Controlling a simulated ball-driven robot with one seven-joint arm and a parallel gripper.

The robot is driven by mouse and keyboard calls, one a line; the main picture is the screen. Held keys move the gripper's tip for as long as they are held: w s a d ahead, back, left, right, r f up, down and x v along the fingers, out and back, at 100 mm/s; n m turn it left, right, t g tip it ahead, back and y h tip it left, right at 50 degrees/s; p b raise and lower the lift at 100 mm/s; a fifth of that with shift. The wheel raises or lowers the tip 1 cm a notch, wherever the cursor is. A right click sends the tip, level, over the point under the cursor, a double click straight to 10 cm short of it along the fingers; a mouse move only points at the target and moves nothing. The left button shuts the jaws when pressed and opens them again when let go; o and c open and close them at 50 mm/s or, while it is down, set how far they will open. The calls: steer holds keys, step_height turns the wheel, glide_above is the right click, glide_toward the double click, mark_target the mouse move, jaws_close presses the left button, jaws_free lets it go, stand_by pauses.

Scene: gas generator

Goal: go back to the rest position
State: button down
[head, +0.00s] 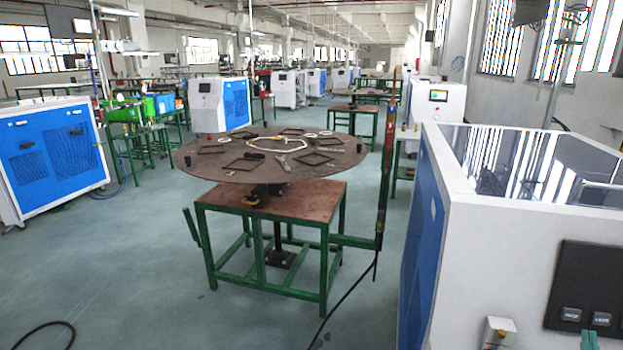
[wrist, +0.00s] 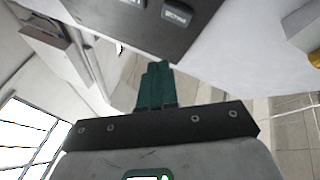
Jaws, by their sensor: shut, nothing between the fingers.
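My gripper (wrist: 156,70) shows in the wrist view with its green fingers together, shut and empty. Its fingertips also show at the bottom right edge of the head view (head: 589,341), in front of the white machine (head: 500,205). They appear just below the machine's black control panel (head: 595,270) with its buttons. The same panel (wrist: 135,28) shows at the top of the wrist view, beyond the fingertips. I cannot tell the exact gap between the fingertips and the machine. The rest of the arm is out of the head view.
The white and blue machine fills the right side of the head view. A round table (head: 225,165) with several flat frames stands on a green-legged bench (head: 270,196) in the middle. A blue cabinet (head: 50,155) stands at the left. The floor (head: 150,260) between is mostly open, with black cables.

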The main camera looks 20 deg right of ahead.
steer(key=w+a+f+n+g+y, duration=0.1)
steer(key=a+f+n+g+y, duration=0.15)
steer(key=a+f+y, duration=0.65)
steer(key=w+a+f+n+g+y, duration=0.15)
steer(key=a+f+g+y, duration=0.35)
steer(key=a, duration=0.7)
steer(key=s+a+f+g+y, duration=0.1)
steer(key=s+a+g, duration=0.3)
steer(key=s, duration=0.5)
steer(key=s+a+f+g+y, duration=0.1)
steer(key=s+a+f+g, duration=0.2)
steer(key=s+a, duration=0.5)
steer(key=shift+s+g, duration=0.35)
steer(key=shift+s, duration=0.7)
steer(key=shift+a, duration=0.1)
